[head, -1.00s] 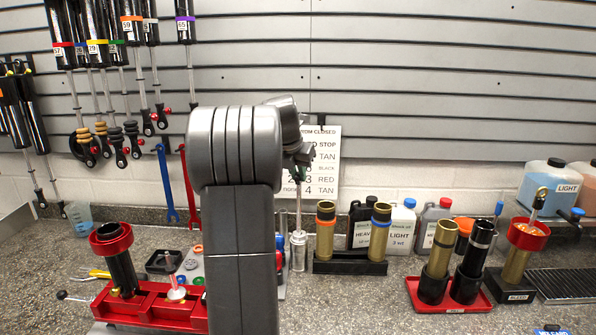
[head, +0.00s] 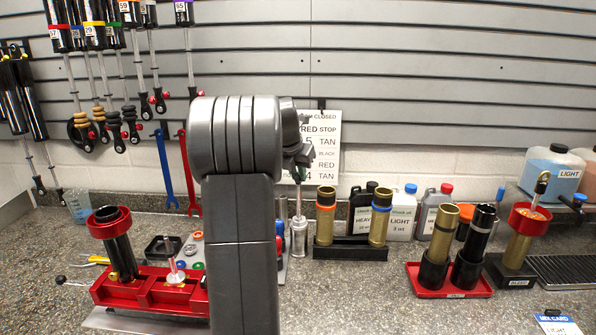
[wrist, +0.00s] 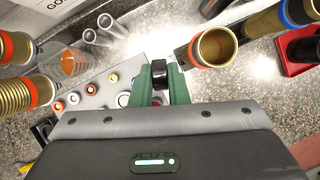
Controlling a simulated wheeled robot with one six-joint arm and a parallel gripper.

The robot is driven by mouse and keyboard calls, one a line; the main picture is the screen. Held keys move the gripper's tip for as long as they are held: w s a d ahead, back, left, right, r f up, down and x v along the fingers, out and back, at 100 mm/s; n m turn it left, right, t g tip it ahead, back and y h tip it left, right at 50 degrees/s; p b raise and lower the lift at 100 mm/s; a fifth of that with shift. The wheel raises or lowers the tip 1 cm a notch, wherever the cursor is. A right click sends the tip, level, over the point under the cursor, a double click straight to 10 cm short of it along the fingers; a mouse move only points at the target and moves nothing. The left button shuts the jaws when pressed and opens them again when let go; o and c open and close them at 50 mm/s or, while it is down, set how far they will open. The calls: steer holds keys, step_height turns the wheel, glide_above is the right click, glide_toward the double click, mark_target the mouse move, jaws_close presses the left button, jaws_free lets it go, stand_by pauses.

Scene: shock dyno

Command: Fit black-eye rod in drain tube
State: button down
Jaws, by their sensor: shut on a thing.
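My gripper (wrist: 158,88), with green fingers, is shut on the black eye (wrist: 159,73) of a rod in the wrist view. In the head view the thin rod (head: 299,200) hangs upright below my gripper (head: 301,172). Its lower part lines up with a clear, silvery upright tube (head: 299,238) just right of my arm. I cannot tell how far the rod's end is inside it. In the wrist view two clear tubes (wrist: 112,26) stand up and left of the fingers. The rod below the eye is hidden there.
A black stand (head: 350,250) with two gold tubes is close on the right. Bottles (head: 400,215) stand behind it. A red tray (head: 450,283) with tubes is farther right. A red fixture (head: 150,287) sits on the left. My arm hides the middle of the bench.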

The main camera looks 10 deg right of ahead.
steer(key=shift+f, duration=0.5)
steer(key=c, duration=1.3)
jaws_free()
steer(key=shift+f, duration=0.15)
steer(key=b+v, duration=0.1)
steer(key=v, duration=1.3)
